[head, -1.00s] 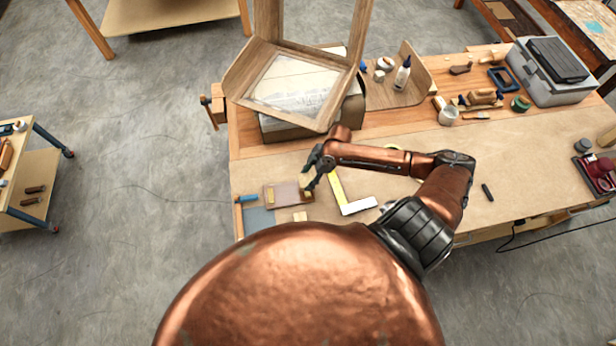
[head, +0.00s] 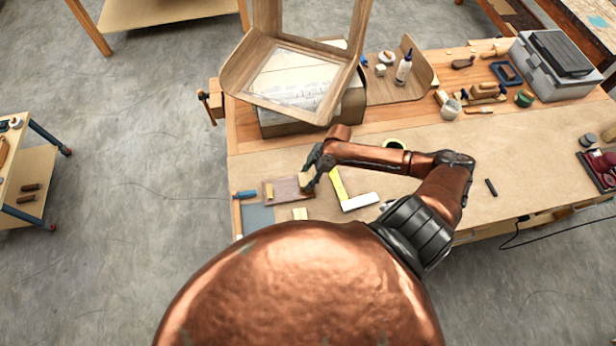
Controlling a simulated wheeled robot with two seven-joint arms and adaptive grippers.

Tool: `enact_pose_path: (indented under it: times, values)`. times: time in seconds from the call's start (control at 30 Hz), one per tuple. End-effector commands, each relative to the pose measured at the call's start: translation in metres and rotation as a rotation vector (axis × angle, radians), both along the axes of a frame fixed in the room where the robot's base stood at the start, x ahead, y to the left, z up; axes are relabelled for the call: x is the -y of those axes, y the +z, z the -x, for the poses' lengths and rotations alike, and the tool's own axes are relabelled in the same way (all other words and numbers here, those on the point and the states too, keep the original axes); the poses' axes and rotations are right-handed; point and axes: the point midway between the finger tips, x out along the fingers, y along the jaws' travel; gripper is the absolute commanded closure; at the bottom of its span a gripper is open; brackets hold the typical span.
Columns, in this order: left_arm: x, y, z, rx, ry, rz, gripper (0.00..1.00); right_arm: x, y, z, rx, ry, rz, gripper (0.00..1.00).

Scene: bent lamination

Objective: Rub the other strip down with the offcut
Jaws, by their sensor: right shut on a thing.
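A flat brown board (head: 285,190) lies on the bench near its left front corner. A pale strip (head: 269,191) lies on the board's left part, uncovered. My right gripper (head: 309,179) is over the board's right end, pointing down, shut on a small pale block that looks like the offcut (head: 305,183). The offcut is at the board's right end; whether it presses on the surface I cannot tell. The other strip is not clear, as the gripper and block cover that end. My left gripper is not in view.
A yellow-and-white square (head: 359,201) lies just right of the board. A bent wooden piece (head: 240,75) stands behind on a box. The bench's right middle is mostly clear.

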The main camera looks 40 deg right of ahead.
Motion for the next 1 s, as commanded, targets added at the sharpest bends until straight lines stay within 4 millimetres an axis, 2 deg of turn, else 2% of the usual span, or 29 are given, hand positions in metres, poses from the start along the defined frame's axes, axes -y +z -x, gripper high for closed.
enact_pose_path:
  times: [1.0]
  values:
    - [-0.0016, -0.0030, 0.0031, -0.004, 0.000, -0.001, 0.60, -0.0002, -0.0068, -0.0001, 0.000, 0.000, 0.000, 0.80]
